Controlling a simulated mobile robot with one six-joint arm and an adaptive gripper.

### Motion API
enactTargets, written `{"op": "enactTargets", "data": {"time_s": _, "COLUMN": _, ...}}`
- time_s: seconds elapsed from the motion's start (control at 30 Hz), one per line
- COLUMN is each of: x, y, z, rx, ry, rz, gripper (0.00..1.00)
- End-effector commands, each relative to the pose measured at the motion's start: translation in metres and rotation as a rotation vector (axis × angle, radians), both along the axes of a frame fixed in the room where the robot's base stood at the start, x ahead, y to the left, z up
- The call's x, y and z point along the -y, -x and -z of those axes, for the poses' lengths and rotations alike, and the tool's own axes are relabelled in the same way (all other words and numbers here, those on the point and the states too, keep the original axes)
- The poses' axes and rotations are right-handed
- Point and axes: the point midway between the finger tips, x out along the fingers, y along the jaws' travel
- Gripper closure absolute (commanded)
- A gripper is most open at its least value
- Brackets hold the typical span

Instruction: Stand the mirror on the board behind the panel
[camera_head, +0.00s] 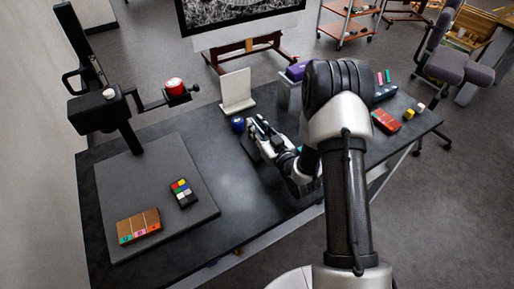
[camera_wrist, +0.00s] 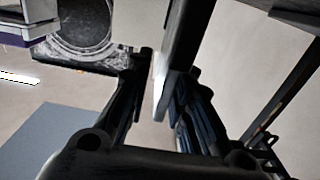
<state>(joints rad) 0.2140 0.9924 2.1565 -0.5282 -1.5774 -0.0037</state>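The grey board (camera_head: 205,209) lies on the left of the dark table. A flat brown panel with coloured marks (camera_head: 138,226) lies on its front left part. A pale upright plate with a foot (camera_head: 237,90), possibly the mirror, stands near the table's back edge. My gripper (camera_head: 254,122) is low over the table, just in front and to the right of that plate, beside a blue round object (camera_head: 237,124). In the wrist view, a dark slab with a bright edge (camera_wrist: 178,60) lies between my fingers (camera_wrist: 168,75). Whether they grip it is unclear.
A black stand (camera_head: 100,110) with a side arm bearing a red object (camera_head: 175,87) rises over the board's back. A purple object (camera_head: 296,72) and a red box (camera_head: 385,121) are farther right. The table's front middle is clear.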

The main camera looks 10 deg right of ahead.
Motion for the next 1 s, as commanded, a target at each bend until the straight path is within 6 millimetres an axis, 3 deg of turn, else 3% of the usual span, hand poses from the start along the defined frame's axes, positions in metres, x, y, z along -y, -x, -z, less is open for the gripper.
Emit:
{"op": "enactTargets", "data": {"time_s": 0.27, "x": 0.0001, "y": 0.0003, "z": 0.0003, "rx": -0.001, "ry": 0.000, "rz": 0.000, "gripper": 1.00}}
{"op": "enactTargets", "data": {"time_s": 1.0, "x": 0.0000, "y": 0.0004, "z": 0.0006, "rx": -0.001, "ry": 0.000, "rz": 0.000, "gripper": 1.00}}
